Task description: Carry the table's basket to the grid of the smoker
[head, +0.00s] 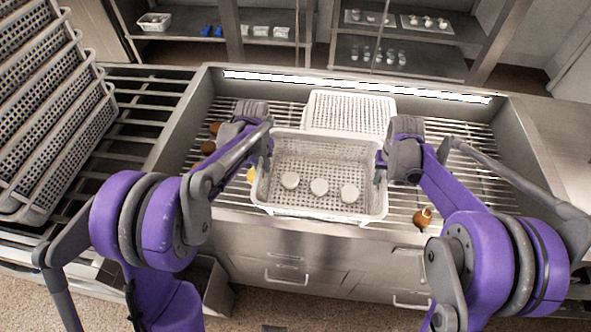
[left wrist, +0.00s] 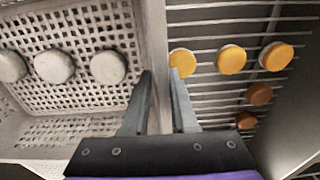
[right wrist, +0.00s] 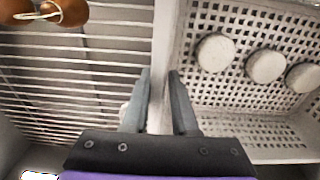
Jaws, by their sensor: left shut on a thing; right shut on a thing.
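The white perforated basket (head: 320,213) holds three pale round pieces (head: 319,187) on its floor. It is level over the front middle of the smoker's grid (head: 460,170), and its front edge overlaps the smoker's front rim. I cannot tell whether it touches the grid. My left gripper (head: 268,152) is shut on its left wall; the left wrist view shows the fingers (left wrist: 160,90) either side of the rim (left wrist: 155,35). My right gripper (head: 380,166) is shut on its right wall, also seen between the fingers (right wrist: 158,90) in the right wrist view.
A second white basket (head: 349,112) lies on the grid just behind. Yellow rounds (left wrist: 231,60) and brown rounds (left wrist: 258,94) lie left of the held basket. A tied brown item (head: 422,218) lies to the right. Stacked baskets (head: 50,110) stand at left on a slatted table (head: 150,100).

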